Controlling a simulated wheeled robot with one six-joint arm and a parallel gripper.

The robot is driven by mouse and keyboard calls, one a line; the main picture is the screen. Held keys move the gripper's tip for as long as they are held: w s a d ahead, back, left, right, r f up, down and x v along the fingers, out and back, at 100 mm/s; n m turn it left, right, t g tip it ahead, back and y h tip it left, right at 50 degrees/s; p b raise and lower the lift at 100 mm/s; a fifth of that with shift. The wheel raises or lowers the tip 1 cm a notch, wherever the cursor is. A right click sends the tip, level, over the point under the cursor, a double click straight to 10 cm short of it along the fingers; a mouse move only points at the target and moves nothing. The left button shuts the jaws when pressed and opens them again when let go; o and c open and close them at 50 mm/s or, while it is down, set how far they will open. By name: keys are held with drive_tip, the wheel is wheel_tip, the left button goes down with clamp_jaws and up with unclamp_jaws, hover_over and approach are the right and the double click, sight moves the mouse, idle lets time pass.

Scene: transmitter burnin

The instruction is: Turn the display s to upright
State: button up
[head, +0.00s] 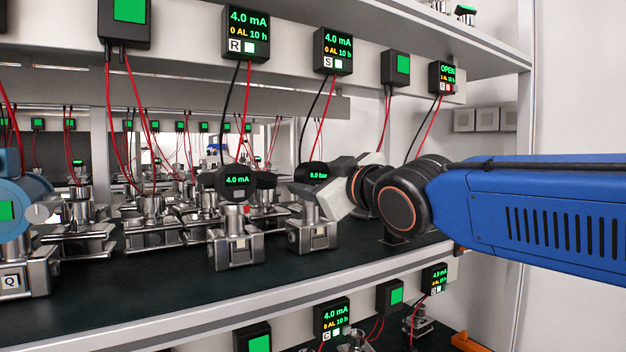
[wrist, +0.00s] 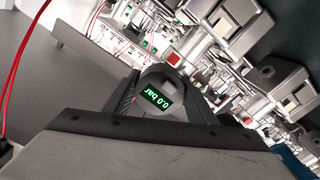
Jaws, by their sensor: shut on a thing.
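A transmitter with a dark round head (head: 312,174) stands on a metal base (head: 312,236) on the shelf. Its small display reads 0.0 bar in green, and the text looks about level in the head view. The display (wrist: 155,98) also shows in the wrist view, with its text turned nearly upside down there. My gripper (head: 330,188) reaches in from the right and is shut on the head; its jaws (wrist: 158,104) sit on either side of it. A panel labelled S (head: 333,51) hangs above and reads 4.0 mA. My gripper hides the head's right side.
Another transmitter, reading 4.0 mA (head: 238,181), stands close on the left. Red and black cables (head: 310,125) hang just above and behind. A blue device (head: 20,205) stands at far left. The front of the dark shelf (head: 130,300) is clear.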

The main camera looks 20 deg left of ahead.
drive_tip(key=shift+n, duration=0.4)
drive_tip(key=o, duration=1)
